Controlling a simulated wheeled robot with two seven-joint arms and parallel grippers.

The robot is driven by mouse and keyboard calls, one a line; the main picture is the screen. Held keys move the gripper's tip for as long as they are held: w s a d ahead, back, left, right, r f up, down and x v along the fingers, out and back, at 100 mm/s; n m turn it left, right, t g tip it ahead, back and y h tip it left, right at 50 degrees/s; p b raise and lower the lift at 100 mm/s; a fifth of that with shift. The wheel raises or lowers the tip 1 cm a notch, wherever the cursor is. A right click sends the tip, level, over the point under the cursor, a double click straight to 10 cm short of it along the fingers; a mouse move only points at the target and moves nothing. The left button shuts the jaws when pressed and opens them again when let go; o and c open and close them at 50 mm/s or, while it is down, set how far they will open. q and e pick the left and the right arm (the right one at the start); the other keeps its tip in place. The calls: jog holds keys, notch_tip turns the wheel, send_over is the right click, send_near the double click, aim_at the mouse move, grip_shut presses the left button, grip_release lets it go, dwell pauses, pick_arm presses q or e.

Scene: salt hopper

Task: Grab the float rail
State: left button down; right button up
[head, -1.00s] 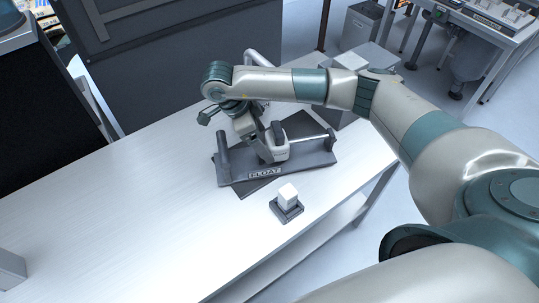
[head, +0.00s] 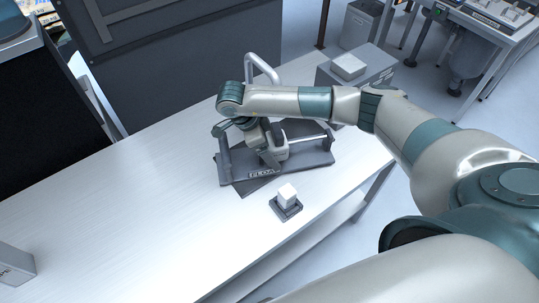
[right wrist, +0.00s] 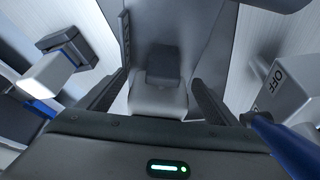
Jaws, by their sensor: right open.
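The float rail (head: 322,157) is a dark grey fixture on the white table, marked FLOAT on its front, with a silver rod (head: 308,139) running to a post at its right. A light grey block with a dark top sits on it; it also shows in the right wrist view (right wrist: 158,92). My right gripper (head: 270,158) is low over the fixture at this block. In the right wrist view my open right gripper (right wrist: 162,88) has one dark finger on each side of the block. I cannot tell whether they touch it. My left gripper is out of view.
A white cube (head: 287,193) sits on a small dark base in front of the fixture. A grey box (head: 382,62) stands behind at the right. A part marked OFF (right wrist: 285,92) is right of the fingers. The table's left part (head: 110,210) is mostly clear.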

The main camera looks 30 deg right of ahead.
jog(key=c, duration=1.6)
jog(key=shift+r, duration=0.15)
notch_tip(320, 180, up, 2)
jog(key=shift+w+r+b, duration=0.1)
jog(key=shift+r+b, duration=0.05)
jog(key=shift+b, duration=1.1)
jog(key=shift+a+r+b, duration=0.2)
jog(key=shift+r+b, duration=0.1)
jog(key=shift+r, duration=0.05)
jog(key=shift+w+a+r+b, duration=0.1)
jog(key=shift+w+a+b, duration=0.85)
jog(key=shift+a, duration=1.9)
jog(key=shift+w+a+b, duration=0.5)
jog(key=shift+a+b, duration=0.8)
jog(key=shift+a, duration=1.55)
jog(key=shift+w+a+r+b, duration=0.1)
jog(key=shift+w+a+b, duration=0.85)
jog(key=shift+a, duration=1.9)
jog(key=shift+s, duration=0.2)
